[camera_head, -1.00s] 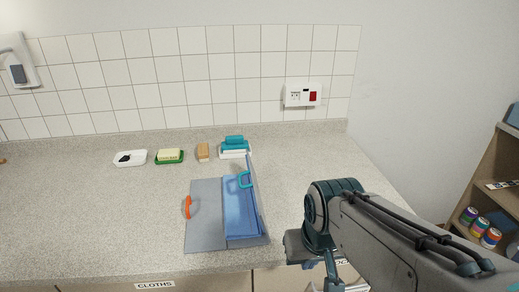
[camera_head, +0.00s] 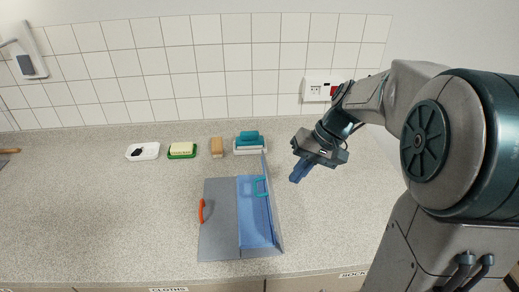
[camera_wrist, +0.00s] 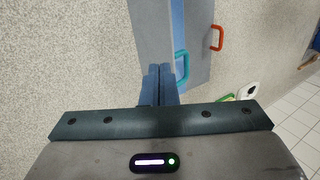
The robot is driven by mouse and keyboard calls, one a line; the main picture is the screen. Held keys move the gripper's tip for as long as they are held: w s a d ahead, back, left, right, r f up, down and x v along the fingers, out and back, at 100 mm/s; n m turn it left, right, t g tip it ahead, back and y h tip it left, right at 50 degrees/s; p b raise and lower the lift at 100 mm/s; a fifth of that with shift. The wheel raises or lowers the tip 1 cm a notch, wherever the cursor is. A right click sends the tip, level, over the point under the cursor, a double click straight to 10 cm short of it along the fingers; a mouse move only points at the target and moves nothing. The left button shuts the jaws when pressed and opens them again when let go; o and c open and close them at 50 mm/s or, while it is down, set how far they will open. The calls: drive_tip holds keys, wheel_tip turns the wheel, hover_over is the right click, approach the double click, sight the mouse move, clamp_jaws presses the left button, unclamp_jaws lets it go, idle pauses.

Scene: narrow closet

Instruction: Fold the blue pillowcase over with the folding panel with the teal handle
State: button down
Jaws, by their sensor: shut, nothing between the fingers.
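The grey folding board (camera_head: 218,230) lies on the counter, with an orange handle (camera_head: 201,211) on its left side. The blue pillowcase (camera_head: 255,225) lies flat on the board's right part. The folding panel (camera_head: 273,215) with the teal handle (camera_head: 262,188) is along the right edge and looks tilted up; its exact angle is hard to tell. My gripper (camera_head: 296,177) is shut and empty, above the counter to the right of the teal handle. In the wrist view, the shut fingers (camera_wrist: 161,82) appear beside the teal handle (camera_wrist: 181,66), apart from the orange one (camera_wrist: 217,38).
Behind the board stand a white dish (camera_head: 143,151), a green dish with a yellow block (camera_head: 182,150), a tan block (camera_head: 217,147) and a white tray with teal items (camera_head: 249,146). A tiled wall (camera_head: 200,80) closes the back. Counter left of the board is clear.

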drive_tip(key=w+d+r+y+p, duration=0.1)
drive_tip(key=w+d+r+y, duration=0.15)
drive_tip(key=w, duration=0.25)
drive_tip(key=a+r+p+x, duration=0.1)
drive_tip(key=p+x, duration=0.1)
drive_tip(key=x, duration=1.2)
drive_tip(key=shift+p, duration=0.3)
drive_tip(key=shift+w+a, duration=0.1)
drive_tip(key=shift+a, duration=0.05)
